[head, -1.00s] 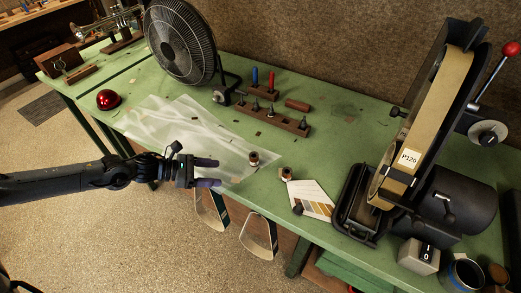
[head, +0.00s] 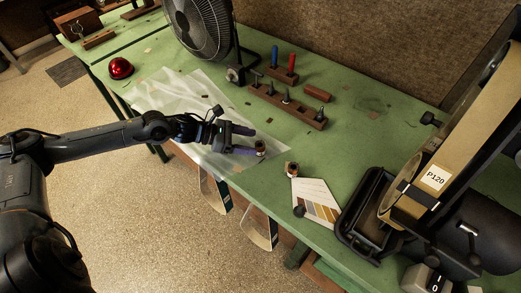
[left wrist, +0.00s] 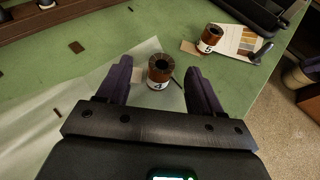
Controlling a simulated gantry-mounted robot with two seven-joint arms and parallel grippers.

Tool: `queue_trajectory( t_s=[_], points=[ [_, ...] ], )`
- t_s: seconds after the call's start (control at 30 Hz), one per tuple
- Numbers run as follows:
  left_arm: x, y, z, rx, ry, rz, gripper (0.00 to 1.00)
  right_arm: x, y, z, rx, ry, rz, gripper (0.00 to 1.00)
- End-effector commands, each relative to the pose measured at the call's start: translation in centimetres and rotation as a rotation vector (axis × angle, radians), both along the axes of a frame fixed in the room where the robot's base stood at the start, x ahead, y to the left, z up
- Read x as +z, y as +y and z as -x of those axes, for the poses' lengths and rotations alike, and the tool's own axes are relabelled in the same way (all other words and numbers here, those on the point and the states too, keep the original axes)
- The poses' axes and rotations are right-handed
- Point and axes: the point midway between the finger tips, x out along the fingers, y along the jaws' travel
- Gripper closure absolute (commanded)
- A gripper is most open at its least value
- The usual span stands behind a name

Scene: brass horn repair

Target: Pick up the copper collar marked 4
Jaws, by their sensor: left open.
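The copper collar marked 4 (left wrist: 159,72) stands upright between the open fingers of my left gripper (left wrist: 161,82) in the left wrist view, near their tips, with a gap on both sides. In the head view the same collar (head: 260,147) stands at the right edge of the clear plastic sheet, at the fingertips of my left gripper (head: 249,140). A second copper collar (left wrist: 209,39), its label seeming to read 5, stands further right beside a colour card; it also shows in the head view (head: 292,168). My right gripper is not in view.
The colour card (head: 318,198) lies near the bench's front edge. A belt sander (head: 415,205) stands at the right. Wooden tool blocks (head: 288,106), a fan (head: 199,27) and a red dome (head: 121,68) stand behind and left. The plastic sheet (head: 185,103) lies flat.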

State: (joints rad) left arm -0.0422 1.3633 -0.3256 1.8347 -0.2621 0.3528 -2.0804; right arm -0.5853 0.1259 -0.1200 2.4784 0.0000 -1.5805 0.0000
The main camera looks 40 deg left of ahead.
Motion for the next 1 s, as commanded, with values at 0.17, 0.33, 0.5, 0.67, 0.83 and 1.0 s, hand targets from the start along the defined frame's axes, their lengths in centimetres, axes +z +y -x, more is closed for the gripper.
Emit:
queue_trajectory(
  t_s=[0.17, 0.33, 0.5, 0.67, 0.83, 1.0],
  points=[
    [-0.3, -0.7, -0.6, -0.002, 0.0, 0.001, 0.34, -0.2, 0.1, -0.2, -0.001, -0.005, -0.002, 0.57],
    [-0.5, -1.0, -0.8, -0.003, 0.0, 0.0, 0.34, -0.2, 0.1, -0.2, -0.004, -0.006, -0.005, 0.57],
    [-1.1, -1.9, -1.6, -0.003, -0.001, 0.005, 0.34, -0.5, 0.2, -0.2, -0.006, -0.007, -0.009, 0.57],
    [-1.9, -3.2, -2.8, -0.004, -0.002, 0.005, 0.34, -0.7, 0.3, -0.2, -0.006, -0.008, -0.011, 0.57],
    [-2.5, -4.1, -3.7, -0.003, 0.0, 0.002, 0.34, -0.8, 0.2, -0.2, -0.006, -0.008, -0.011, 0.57],
    [-2.7, -4.3, -3.9, -0.004, 0.002, -0.001, 0.34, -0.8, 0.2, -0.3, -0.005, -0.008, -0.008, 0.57]
  ],
)
